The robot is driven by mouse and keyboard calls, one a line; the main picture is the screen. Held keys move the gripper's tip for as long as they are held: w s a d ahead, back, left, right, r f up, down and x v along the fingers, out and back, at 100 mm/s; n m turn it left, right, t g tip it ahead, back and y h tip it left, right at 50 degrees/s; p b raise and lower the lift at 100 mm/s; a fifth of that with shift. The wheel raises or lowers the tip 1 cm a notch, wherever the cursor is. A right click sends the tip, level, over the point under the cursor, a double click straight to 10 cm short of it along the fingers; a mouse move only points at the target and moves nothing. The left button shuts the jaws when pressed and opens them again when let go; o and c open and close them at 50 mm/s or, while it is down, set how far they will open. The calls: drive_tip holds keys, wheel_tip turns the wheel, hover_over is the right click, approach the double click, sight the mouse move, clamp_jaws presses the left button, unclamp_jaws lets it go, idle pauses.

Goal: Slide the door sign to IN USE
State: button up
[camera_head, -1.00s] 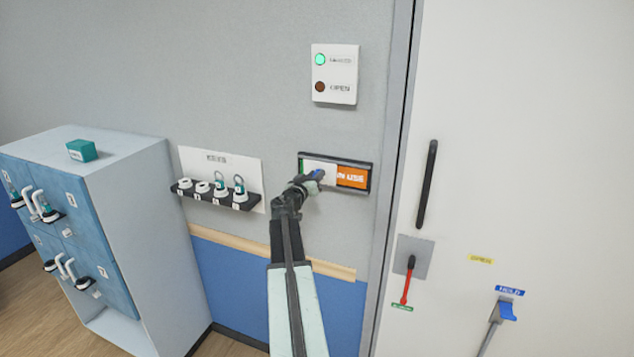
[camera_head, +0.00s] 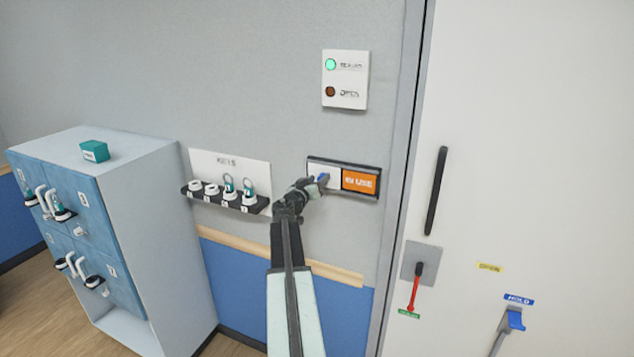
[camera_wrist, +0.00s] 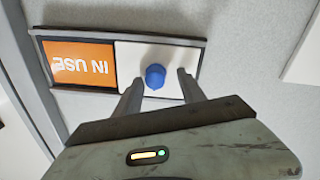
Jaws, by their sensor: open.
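The door sign (camera_head: 342,164) is on the grey wall left of the door. Its orange IN USE panel (camera_head: 361,181) shows in full at the right end. The white slider (camera_head: 318,172) covers the left end, with a blue knob (camera_head: 323,179). In the wrist view the picture is turned over: the orange panel (camera_wrist: 80,62) is at left and the blue knob (camera_wrist: 155,76) sits on the white slider (camera_wrist: 140,56). My gripper (camera_wrist: 158,85) is open, with one finger on each side of the knob and gaps visible. In the head view my gripper (camera_head: 312,186) is at the knob.
The white door (camera_head: 540,120) with a black handle (camera_head: 436,191) and a red lever (camera_head: 416,287) is at right. A key rack (camera_head: 224,196) hangs left of my arm. A blue locker (camera_head: 70,210) stands at far left. An indicator box (camera_head: 345,95) is above the sign.

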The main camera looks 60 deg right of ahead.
drive_tip(key=a, duration=0.7)
drive_tip(key=shift+s+a, duration=0.15)
drive_tip(key=shift+s, duration=0.2)
